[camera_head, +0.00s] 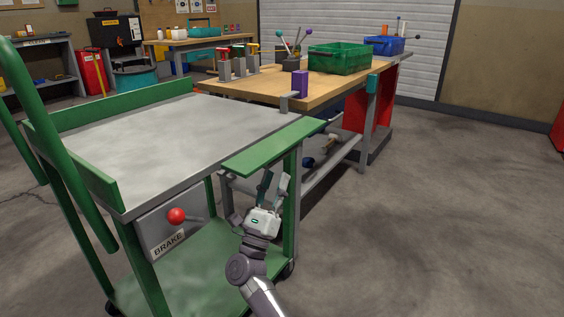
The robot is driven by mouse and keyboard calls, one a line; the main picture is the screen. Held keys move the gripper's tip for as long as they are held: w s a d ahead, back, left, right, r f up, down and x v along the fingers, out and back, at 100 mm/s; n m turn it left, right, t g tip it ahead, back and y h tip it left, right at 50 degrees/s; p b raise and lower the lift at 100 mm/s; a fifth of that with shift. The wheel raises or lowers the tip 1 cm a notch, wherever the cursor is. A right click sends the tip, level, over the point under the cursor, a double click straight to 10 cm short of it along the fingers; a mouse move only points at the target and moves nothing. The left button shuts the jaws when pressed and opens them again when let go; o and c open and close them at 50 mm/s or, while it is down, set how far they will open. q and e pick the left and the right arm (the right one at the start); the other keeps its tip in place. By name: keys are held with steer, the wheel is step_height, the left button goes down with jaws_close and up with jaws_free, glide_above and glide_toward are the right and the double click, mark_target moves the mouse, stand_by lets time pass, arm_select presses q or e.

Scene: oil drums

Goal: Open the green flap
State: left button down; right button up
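The green flap (272,147) is a flat green panel along the right end of the green cart (93,112). It juts out from the edge of the cart's grey top (180,130) and looks roughly level with it. My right gripper (272,180) points upward just below the flap, near its front half. Its two dark fingers stand apart with nothing visible between them. I cannot tell whether the fingertips touch the flap's underside. My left gripper is not in view.
A red brake knob (177,216) sits on a grey box under the cart top, left of my gripper. A workbench (290,87) with a green crate (340,58), a blue crate (384,46) and a purple block (300,84) stands behind. The floor at right is clear.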

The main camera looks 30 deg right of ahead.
mark_target(282, 148)
steer(key=x, duration=0.5)
steer(key=shift+w+d+r+b, duration=0.15)
steer(key=shift+d+r+b, duration=0.1)
steer(key=shift+b, duration=0.05)
jaws_close()
